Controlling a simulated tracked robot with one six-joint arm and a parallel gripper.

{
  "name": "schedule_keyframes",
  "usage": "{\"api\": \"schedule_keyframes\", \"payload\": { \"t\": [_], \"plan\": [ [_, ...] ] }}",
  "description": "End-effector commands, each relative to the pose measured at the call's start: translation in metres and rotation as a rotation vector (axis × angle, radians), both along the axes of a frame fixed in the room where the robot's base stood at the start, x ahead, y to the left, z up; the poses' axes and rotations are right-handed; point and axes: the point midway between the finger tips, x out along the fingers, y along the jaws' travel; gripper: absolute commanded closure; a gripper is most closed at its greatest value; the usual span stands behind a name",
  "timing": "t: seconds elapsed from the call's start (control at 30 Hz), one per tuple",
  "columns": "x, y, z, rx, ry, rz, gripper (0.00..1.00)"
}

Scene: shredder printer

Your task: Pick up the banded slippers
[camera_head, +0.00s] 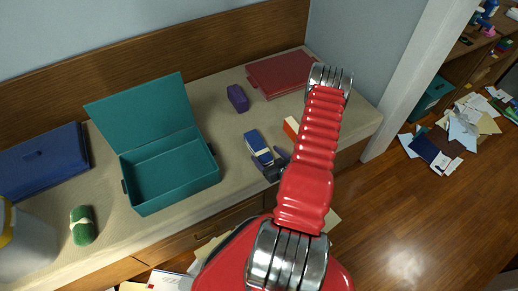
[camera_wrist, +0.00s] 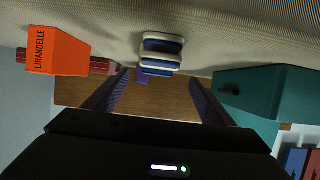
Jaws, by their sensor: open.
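The banded slippers (camera_head: 258,148) appear to be the blue-and-white bundle on the beige bench top, right of the teal box. In the wrist view, which is upside down, the bundle (camera_wrist: 160,55) shows as stacked blue and white layers. My gripper (camera_head: 271,170) is at the near side of the bundle, partly hidden by my red arm. In the wrist view its dark jaws (camera_wrist: 157,90) are open and empty, and the bundle lies ahead between their tips. I cannot tell the exact gap.
An open teal box (camera_head: 170,175) stands left. An orange box (camera_head: 291,127) is close on the right. Behind lie a purple object (camera_head: 237,98) and a red folder (camera_head: 281,73). A green banded roll (camera_head: 82,226) and blue case (camera_head: 42,163) are far left.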

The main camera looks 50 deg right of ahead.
Motion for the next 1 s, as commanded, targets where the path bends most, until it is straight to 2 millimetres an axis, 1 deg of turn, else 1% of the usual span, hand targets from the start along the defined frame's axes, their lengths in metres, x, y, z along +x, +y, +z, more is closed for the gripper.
{"api": "schedule_keyframes", "payload": {
  "t": [0.03, 0.1, 0.2, 0.53, 0.63, 1.0],
  "plan": [
    [0.007, -0.002, -0.003, -0.001, 0.000, 0.003, 0.23],
    [0.013, -0.003, -0.006, -0.001, 0.000, 0.003, 0.23],
    [0.018, -0.006, -0.008, 0.000, 0.000, 0.000, 0.23],
    [0.019, -0.006, -0.008, 0.000, 0.000, 0.000, 0.23],
    [0.023, -0.008, -0.010, -0.001, 0.000, 0.001, 0.23],
    [0.060, -0.022, -0.026, -0.001, 0.000, 0.001, 0.23]
  ]
}}
